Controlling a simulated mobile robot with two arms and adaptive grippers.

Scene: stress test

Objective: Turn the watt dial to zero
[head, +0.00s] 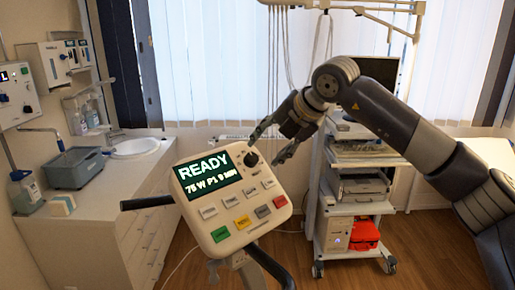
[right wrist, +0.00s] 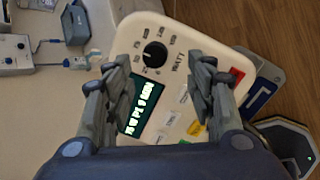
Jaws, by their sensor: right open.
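The watt dial (head: 250,158) is a black round knob at the upper right of a white console (head: 222,236). The console's screen (head: 207,174) reads READY, 75 W, P1 and a minutes value. My right gripper (head: 266,148) is open, with its fingers by the dial in the head view. In the right wrist view the dial (right wrist: 155,55) shows between and a little beyond the two open fingertips (right wrist: 157,68), with no visible contact. Numbers and the word WATT ring the dial; its exact setting is too small to tell. My left gripper is not in view.
Black handlebars (head: 147,202) stick out beside the console. Below the screen are several buttons, including red, yellow and green ones. A wheeled equipment cart (head: 360,208) stands behind at the right. A counter with a sink (head: 136,147) is at the left. Wooden floor shows between.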

